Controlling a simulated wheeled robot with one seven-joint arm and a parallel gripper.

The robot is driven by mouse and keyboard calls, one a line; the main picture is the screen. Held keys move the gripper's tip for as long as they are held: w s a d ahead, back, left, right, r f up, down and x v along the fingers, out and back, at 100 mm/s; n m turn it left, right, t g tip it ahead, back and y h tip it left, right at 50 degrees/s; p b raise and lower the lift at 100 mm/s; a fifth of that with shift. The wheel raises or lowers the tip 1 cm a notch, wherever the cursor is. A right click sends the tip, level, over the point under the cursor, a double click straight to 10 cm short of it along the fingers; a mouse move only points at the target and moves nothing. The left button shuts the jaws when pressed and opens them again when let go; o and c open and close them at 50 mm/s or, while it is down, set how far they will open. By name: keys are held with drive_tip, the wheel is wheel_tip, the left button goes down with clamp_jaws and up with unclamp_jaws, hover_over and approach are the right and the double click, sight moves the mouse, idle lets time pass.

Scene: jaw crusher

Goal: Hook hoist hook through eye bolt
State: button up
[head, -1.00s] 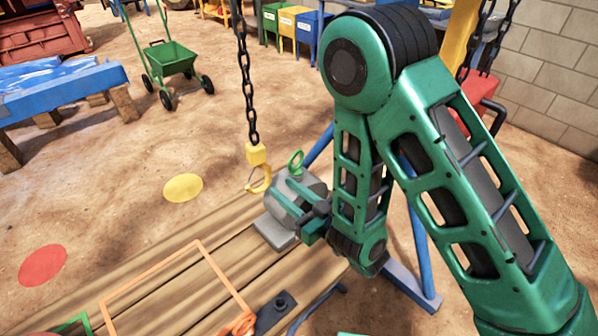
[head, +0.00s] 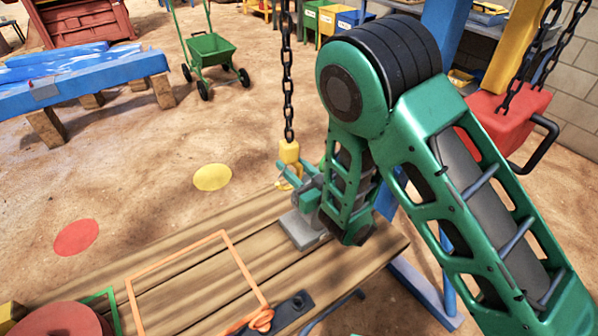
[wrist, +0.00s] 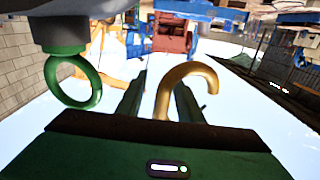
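The yellow hoist hook hangs on a dark chain (head: 288,80) below its yellow block (head: 289,151). In the head view my gripper (head: 284,176) is at the hook and partly covers it. In the wrist view the golden hook (wrist: 190,76) curves near the fingers. Its shank shows between the two fingers of my gripper (wrist: 160,88), nearer the right one. A gap shows by the left finger, so the gripper looks open. The green eye bolt ring (wrist: 73,82) is left of the fingers, clear of the hook, on a grey body. The arm hides the ring in the head view.
A grey plate (head: 302,231) lies on the wooden planks (head: 190,268) below my gripper. An orange outline (head: 226,241) marks the planks. A blue post stands close to my arm, with a red hoist block (head: 505,122) at the right.

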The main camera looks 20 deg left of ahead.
drive_tip(key=shift+w+a, duration=0.1)
drive_tip(key=shift+a, duration=0.05)
clamp_jaws()
idle(1.4)
